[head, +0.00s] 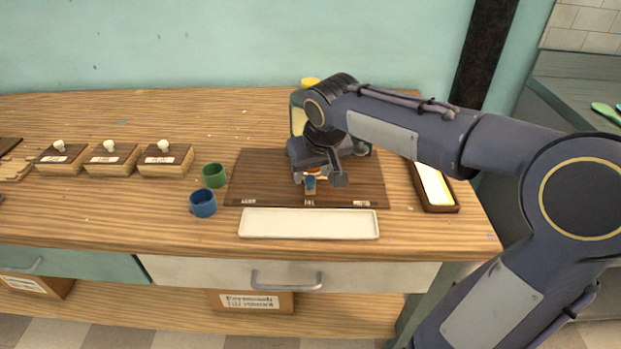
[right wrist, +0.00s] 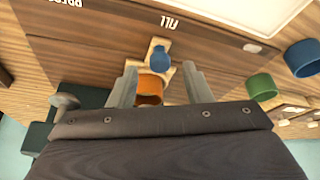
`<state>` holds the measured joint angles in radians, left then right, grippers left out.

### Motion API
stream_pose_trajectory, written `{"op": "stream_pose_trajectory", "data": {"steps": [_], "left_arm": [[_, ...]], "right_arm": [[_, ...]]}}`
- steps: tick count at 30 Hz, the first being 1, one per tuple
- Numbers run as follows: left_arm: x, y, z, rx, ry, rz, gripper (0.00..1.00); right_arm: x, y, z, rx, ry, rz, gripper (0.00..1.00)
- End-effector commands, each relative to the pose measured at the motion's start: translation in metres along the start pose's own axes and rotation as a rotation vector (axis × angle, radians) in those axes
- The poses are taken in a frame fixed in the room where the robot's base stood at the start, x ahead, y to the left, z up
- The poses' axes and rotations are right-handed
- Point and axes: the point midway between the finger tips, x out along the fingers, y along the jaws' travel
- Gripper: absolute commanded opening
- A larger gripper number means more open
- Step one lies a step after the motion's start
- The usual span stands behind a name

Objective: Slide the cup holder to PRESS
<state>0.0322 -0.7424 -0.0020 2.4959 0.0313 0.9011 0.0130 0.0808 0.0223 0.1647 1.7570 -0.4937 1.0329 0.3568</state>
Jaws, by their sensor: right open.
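The cup holder is a small light-wood piece (right wrist: 148,60) with a blue knob (right wrist: 160,56) at its front and an orange cup (right wrist: 150,88) behind the knob. It stands on the dark brown board (head: 250,180) by the middle label, FILL (right wrist: 170,22). The PRESS label (right wrist: 65,3) is at the board's right end in the head view. My right gripper (head: 319,180) is open over the holder, its fingers on either side of the orange cup with gaps visible in the right wrist view (right wrist: 160,82). The gripper partly hides the holder in the head view. My left gripper is out of view.
A green cup (head: 214,175) and a blue cup (head: 203,203) stand left of the board. A white tray (head: 309,224) lies in front, a dark-framed tray (head: 446,208) to the right. A green machine (head: 297,112) behind the board is partly hidden by my arm.

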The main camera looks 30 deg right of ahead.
Motion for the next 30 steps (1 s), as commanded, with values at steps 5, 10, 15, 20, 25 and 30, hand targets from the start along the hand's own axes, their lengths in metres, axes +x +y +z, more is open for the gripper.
{"op": "stream_pose_trajectory", "data": {"steps": [5,10,15,20,25,30], "left_arm": [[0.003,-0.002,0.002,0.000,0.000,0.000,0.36],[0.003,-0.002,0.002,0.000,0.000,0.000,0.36],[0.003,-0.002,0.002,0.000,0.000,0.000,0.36],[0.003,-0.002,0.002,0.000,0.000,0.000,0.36],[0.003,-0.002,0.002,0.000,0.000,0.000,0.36],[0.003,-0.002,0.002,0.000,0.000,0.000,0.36]], "right_arm": [[0.017,0.000,0.000,0.000,0.000,0.000,0.45],[0.019,0.000,0.000,0.000,0.000,0.000,0.45],[0.019,0.000,0.000,0.000,0.000,0.000,0.39],[0.019,0.000,0.000,0.000,0.000,0.000,0.18],[0.019,0.000,0.000,0.000,0.000,0.000,0.00],[0.018,0.000,0.000,0.000,0.001,0.000,0.00]]}}
